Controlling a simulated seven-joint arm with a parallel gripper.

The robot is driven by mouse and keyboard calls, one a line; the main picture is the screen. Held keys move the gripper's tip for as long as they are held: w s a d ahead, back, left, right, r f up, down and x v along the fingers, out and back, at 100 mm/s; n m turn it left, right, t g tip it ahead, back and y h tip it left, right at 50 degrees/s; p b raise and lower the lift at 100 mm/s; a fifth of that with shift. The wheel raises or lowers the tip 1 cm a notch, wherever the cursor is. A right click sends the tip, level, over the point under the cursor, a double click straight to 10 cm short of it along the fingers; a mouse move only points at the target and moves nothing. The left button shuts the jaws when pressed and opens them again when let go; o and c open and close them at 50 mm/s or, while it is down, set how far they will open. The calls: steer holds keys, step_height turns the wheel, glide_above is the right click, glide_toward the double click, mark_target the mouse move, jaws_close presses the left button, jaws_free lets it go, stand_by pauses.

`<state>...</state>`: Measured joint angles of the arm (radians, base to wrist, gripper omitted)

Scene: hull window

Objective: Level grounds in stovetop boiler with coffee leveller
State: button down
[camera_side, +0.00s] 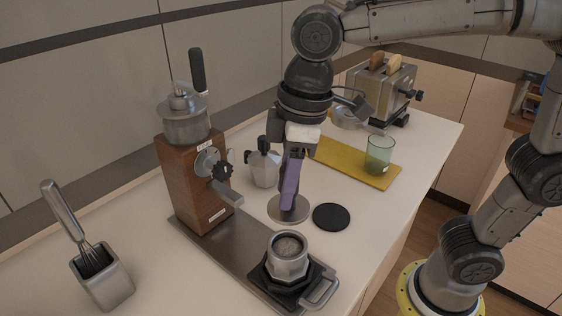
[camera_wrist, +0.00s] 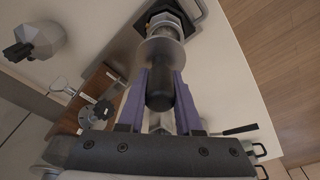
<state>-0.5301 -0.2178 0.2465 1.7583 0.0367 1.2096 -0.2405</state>
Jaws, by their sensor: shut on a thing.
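My gripper (camera_side: 291,178) has purple fingers, shut on the dark handle of the coffee leveller (camera_side: 285,210). The leveller's round metal disc hangs below the fingers. In the wrist view the black handle (camera_wrist: 159,92) sits between the fingers (camera_wrist: 160,80), with the disc beyond it. The stovetop boiler (camera_side: 287,257) stands open and upright on a black base on the metal tray, with dark grounds (camera_side: 287,246) showing inside. In the side view the leveller is behind the boiler and apart from it. In the wrist view its disc partly covers the boiler (camera_wrist: 165,20).
A wooden grinder (camera_side: 190,180) stands on the tray (camera_side: 228,245), left of the boiler. A moka pot top (camera_side: 263,167) is behind the leveller. A black disc (camera_side: 331,216) lies to its right. A glass (camera_side: 380,154) stands on a yellow board (camera_side: 340,158). A whisk holder (camera_side: 104,282) is front left.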

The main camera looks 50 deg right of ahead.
mark_target(288, 214)
steer(key=shift+s+a+r, duration=0.2)
steer(key=shift+s+a, duration=0.05)
steer(key=shift+a, duration=0.15)
steer(key=shift+f, duration=0.15)
steer(key=shift+f, duration=2.4)
steer(key=shift+f, duration=0.1)
steer(key=shift+f, duration=1.35)
steer(key=shift+f, duration=0.1)
